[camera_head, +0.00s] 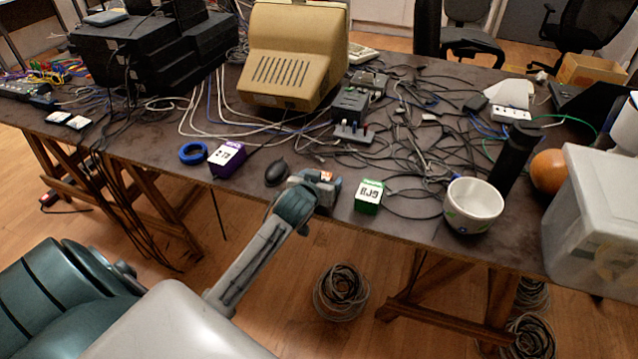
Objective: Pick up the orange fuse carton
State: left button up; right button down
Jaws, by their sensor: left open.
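The orange fuse carton (326,176) stands near the front edge of the dark table, between a purple carton and a green carton. Only a small orange and white part of it shows, because my left gripper (318,184) hides most of it. My left gripper reaches in from the lower left and is open at the carton, with its fingers close around it. Whether the fingers touch the carton cannot be told. My right gripper is not in view.
A purple carton (227,158), a blue tape roll (193,153) and a dark rounded object (276,172) lie to the left. A green carton (368,196) and a white bowl (472,205) stand to the right. Cables and a beige monitor (290,60) fill the table behind.

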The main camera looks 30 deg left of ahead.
pick_arm(q)
jog(key=c, duration=1.1)
jog(key=shift+r, duration=0.1)
